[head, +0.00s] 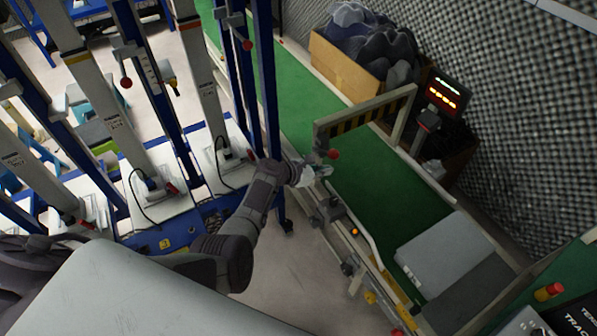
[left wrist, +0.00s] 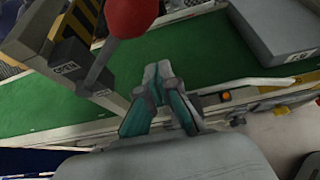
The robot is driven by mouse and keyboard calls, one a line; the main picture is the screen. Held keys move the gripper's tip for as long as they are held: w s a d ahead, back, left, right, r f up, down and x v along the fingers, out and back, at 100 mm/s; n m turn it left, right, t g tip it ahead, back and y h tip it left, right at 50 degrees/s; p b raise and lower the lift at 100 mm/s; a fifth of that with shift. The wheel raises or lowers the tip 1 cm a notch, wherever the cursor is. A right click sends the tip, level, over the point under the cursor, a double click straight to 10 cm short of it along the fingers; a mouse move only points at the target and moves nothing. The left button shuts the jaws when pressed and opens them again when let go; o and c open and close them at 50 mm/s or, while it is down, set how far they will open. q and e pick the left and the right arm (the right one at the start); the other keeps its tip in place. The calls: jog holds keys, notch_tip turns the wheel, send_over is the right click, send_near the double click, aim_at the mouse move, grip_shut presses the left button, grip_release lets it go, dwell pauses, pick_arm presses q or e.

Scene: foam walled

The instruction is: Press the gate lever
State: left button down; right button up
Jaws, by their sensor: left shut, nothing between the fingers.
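The gate lever is a rod with a red ball knob (head: 333,154) on the near post of the gate. In the left wrist view the red knob (left wrist: 131,14) is large at the top, with its grey rod (left wrist: 98,70) running down to a box on the post. The gate's striped yellow-and-black crossbar (head: 365,116) spans the green conveyor belt (head: 385,195). My left gripper (head: 322,174) is shut and empty, close below the knob in the head view. The wrist view shows its fingertips (left wrist: 158,72) together, apart from the knob. My right gripper is not in view.
A grey box (head: 440,252) lies on the belt past the gate. A curved pale guide rail (head: 368,240) and an orange button (head: 354,231) are on the conveyor's near side. Blue uprights (head: 266,75) stand left of my arm. A lit display (head: 447,93) stands behind.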

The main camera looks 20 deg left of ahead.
pick_arm(q)
jog(key=p+v, duration=0.3)
jog(key=v, duration=0.7)
jog(key=shift+a, duration=0.2)
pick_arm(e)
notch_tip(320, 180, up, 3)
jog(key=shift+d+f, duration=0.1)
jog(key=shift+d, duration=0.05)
pick_arm(q)
jog(key=shift+w+f, duration=0.1)
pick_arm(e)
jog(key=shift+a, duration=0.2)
pick_arm(q)
jog(key=s+f+m+g+y, duration=0.55)
jog(key=s+f+m, duration=0.65)
jog(key=s+f, duration=1.05)
jog(key=s+f+m+g, duration=0.1)
jog(key=s+f+m, duration=0.3)
jog(key=s, duration=0.5)
jog(key=s+a+f+m+g+y, duration=0.1)
jog(key=s+f+m, duration=0.3)
jog(key=s+m, duration=0.4)
jog(key=s+f+m+g+y, duration=0.1)
jog(key=s+f+m, duration=0.3)
jog(key=s+m, duration=0.3)
jog(key=s, duration=0.4)
jog(key=shift+s+a, duration=0.2)
jog(key=shift+s, duration=0.1)
